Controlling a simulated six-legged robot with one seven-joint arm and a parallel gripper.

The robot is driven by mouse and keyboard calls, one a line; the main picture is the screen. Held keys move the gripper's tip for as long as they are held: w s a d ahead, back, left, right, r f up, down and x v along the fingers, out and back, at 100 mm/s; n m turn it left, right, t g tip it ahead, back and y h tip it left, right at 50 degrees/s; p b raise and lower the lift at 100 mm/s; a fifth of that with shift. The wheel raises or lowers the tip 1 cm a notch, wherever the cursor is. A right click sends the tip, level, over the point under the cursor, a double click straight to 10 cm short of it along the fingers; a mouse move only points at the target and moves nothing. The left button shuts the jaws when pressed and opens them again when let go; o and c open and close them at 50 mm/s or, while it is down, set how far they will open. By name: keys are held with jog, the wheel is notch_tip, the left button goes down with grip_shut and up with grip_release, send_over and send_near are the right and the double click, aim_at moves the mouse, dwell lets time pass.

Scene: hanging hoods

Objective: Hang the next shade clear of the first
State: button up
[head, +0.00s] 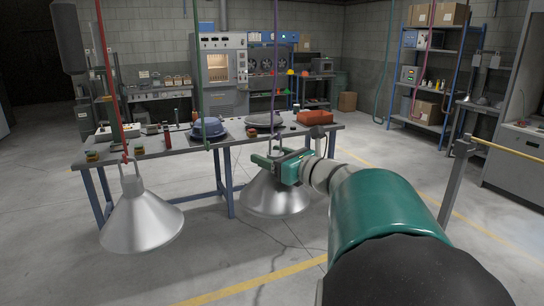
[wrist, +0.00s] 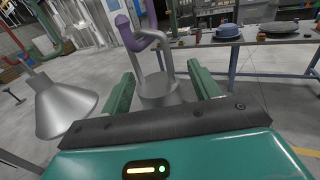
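One silver cone shade (head: 141,218) hangs at the left in the head view, its handle on the hook of a red line (head: 108,80). It also shows at the left of the wrist view (wrist: 64,106). A second silver shade (head: 274,197) is below my gripper (head: 275,162), under a purple line (head: 276,70). In the wrist view, my gripper (wrist: 160,92) has its green fingers apart on either side of this shade's grey neck (wrist: 158,90), with gaps visible. The grey handle meets the purple hook (wrist: 132,36); the exact seating is hard to tell. The two shades are apart.
A green line (head: 198,60) hangs between the red and purple ones. A workbench (head: 165,150) with a blue pan (head: 208,128) and an orange tray (head: 315,117) stands behind the shades. A post with a yellow rail (head: 455,180) is at the right. Floor between the shades is clear.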

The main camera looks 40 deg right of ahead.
jog(key=s+d, duration=0.1)
jog(key=s, duration=1.2)
jog(key=shift+s+d, duration=0.3)
jog(key=shift+s, duration=0.05)
jog(key=shift+a, duration=0.1)
jog(key=w+a+f+n+g+y, duration=0.2)
jog(key=a+f+n+g, duration=0.3)
jog(key=a, duration=0.4)
jog(key=w+a+f+n+g+y, duration=0.1)
jog(key=a+f+n+g+y, duration=0.15)
jog(key=a+n, duration=0.6)
jog(key=s+a+f+n+g+h, duration=0.2)
jog(key=a+n, duration=0.4)
jog(key=n, duration=0.4)
jog(key=s+a+f+n+g+h, duration=0.2)
jog(key=s+a+f+n+h, duration=0.2)
jog(key=n, duration=0.7)
notch_tip(320, 180, down, 3)
jog(key=s+a, duration=0.1)
jog(key=a, duration=0.1)
jog(key=shift+s+a+f+g+h, duration=0.15)
jog(key=shift+a+f+g+h, duration=0.05)
jog(key=shift+a+g+h, duration=0.2)
